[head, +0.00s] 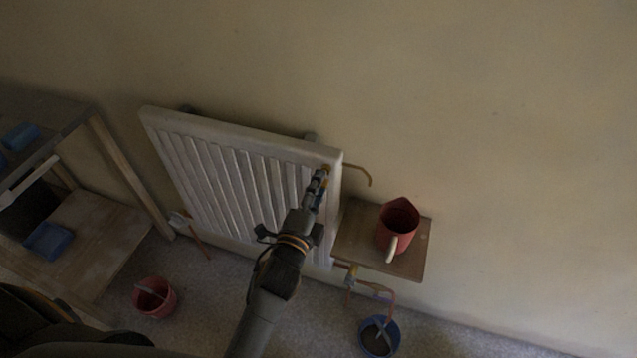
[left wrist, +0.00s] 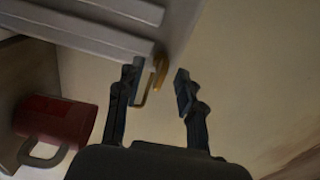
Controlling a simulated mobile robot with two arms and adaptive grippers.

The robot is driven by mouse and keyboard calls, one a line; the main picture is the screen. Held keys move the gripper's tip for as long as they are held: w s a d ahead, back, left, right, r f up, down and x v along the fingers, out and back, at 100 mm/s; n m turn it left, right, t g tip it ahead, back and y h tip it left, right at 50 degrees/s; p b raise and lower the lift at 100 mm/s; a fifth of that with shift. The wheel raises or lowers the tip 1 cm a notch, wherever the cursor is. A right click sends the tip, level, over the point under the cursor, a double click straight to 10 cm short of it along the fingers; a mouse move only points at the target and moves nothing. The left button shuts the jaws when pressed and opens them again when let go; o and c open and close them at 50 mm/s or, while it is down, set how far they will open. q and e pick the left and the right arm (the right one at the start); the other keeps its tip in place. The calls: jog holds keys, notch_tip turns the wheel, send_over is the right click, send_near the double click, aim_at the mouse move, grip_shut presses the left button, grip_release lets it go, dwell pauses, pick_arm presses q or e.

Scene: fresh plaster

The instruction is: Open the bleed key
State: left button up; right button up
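The white radiator (head: 235,185) hangs on the wall. The brass bleed key (head: 326,168) is at its upper right corner, small and partly hidden by my gripper. It shows larger in the left wrist view, where the key (left wrist: 160,72) stands out at the radiator's edge. My left gripper (head: 318,184) reaches up to that corner. In the left wrist view its two fingers are apart, with the brass key seen between them, closer to the left finger. I cannot tell whether a finger touches it. My right gripper is not in view.
A thin brass spout (head: 359,170) bends out right of the corner. A red jug (head: 396,228) stands on a small wooden shelf (head: 350,247) beside the radiator. A blue bucket (head: 379,336) and a red bucket (head: 155,297) are on the floor. A wooden rack (head: 118,165) stands left.

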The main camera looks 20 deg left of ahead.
pick_arm(q)
jog(key=s, duration=1)
jog(key=shift+w, duration=0.1)
dwell(0.3)
jog(key=w, duration=1.1)
jog(key=shift+w, duration=0.2)
jog(key=shift+w+d+b, duration=0.1)
jog(key=shift+w+b, duration=0.2)
jog(key=shift+w, duration=0.05)
jog(key=shift+s, duration=0.1)
